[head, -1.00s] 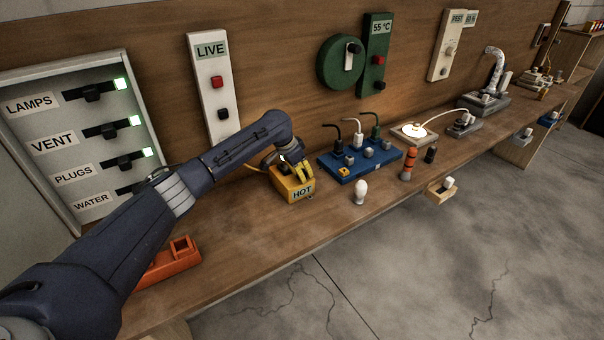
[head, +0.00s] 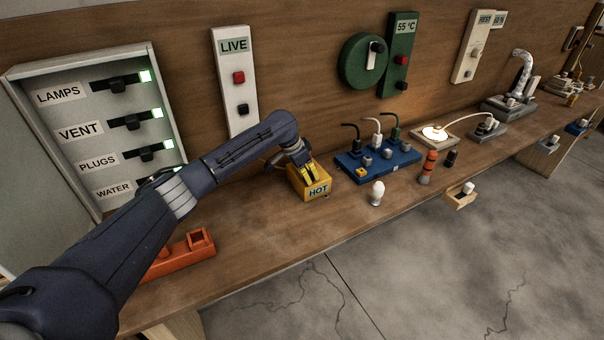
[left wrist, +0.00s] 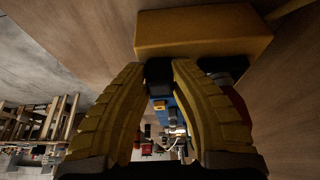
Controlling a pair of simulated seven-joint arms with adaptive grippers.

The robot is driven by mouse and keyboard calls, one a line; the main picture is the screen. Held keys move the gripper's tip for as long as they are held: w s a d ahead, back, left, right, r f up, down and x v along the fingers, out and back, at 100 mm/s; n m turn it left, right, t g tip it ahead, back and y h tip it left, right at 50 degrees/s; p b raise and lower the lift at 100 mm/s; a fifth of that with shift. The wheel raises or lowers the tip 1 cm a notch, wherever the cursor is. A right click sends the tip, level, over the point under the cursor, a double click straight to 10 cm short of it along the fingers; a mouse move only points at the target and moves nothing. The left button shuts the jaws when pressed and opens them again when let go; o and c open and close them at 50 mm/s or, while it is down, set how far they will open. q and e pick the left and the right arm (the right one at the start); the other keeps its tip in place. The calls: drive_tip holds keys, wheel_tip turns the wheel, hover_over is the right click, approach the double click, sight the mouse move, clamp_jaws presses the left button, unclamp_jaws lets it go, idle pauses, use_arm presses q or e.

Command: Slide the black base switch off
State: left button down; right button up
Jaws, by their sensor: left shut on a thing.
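The yellow box marked HOT (head: 319,191) sits on the bench in the head view. My left gripper (head: 309,174) reaches down onto its top from behind. In the left wrist view, the box (left wrist: 200,32) fills the upper middle. The yellow fingers of my left gripper (left wrist: 158,72) close from both sides on a small black switch (left wrist: 158,69) at the edge of the box. The fingers hide most of the switch, so its position along its travel cannot be told. In the head view it is hidden behind the fingers. My right gripper is not in view.
A blue socket block (head: 377,163) with several plugs stands just right of the box. A white bulb (head: 377,192) stands before it. An orange holder (head: 184,257) lies at the bench's front left. The LIVE panel (head: 236,85) is on the wall behind.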

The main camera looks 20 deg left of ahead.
use_arm(q)
drive_tip(key=c, duration=1.4)
unclamp_jaws()
drive_tip(key=shift+s+a+f, duration=0.15)
drive_tip(key=shift+a, duration=0.05)
drive_tip(key=shift+r, duration=0.5)
drive_tip(key=v, duration=1.1)
